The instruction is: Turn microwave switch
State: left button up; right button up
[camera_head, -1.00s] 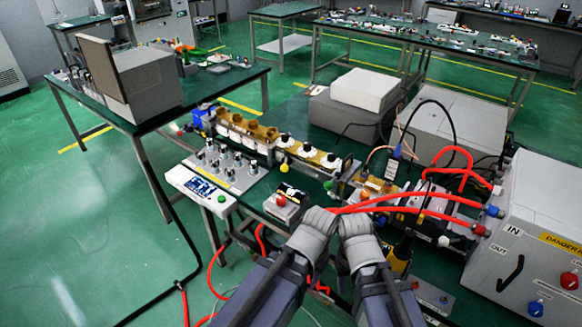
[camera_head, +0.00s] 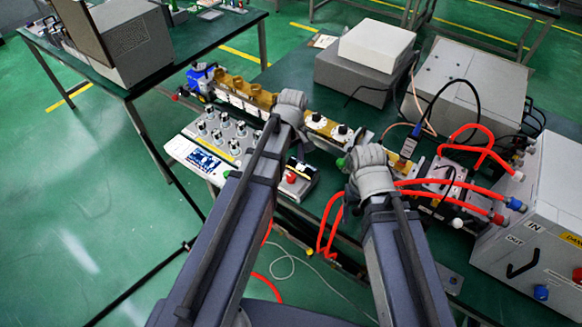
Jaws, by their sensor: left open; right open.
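The microwave bench is a row of brass-coloured waveguide parts (camera_head: 231,90) with knobs on a green table. Two black-and-white knobs (camera_head: 342,130) stand on its middle part, just right of my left gripper. My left gripper (camera_head: 291,100) is over the row and hides part of it; its jaws are open, though the fingers are hard to make out. My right gripper (camera_head: 362,160) is open, lower and to the right, beside a small green knob (camera_head: 341,163). A small black box with a red button (camera_head: 297,178) sits between my arms. I cannot tell which part is the switch.
Red cables (camera_head: 440,187) run from the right gripper's area to a grey IN/OUT box (camera_head: 535,225). Grey boxes (camera_head: 376,47) stand behind. Cables hang below the table edge.

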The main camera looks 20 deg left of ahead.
aim_at(291, 176)
pick_arm(q)
jog(key=shift+w+a+r, duration=0.1)
jog(key=shift+w+a, duration=0.1)
jog(key=shift+w, duration=0.05)
jog(key=shift+s, duration=0.1)
notch_tip(291, 176, down, 8)
jog(key=b, duration=0.8)
jog(key=shift+r, duration=0.1)
grip_shut()
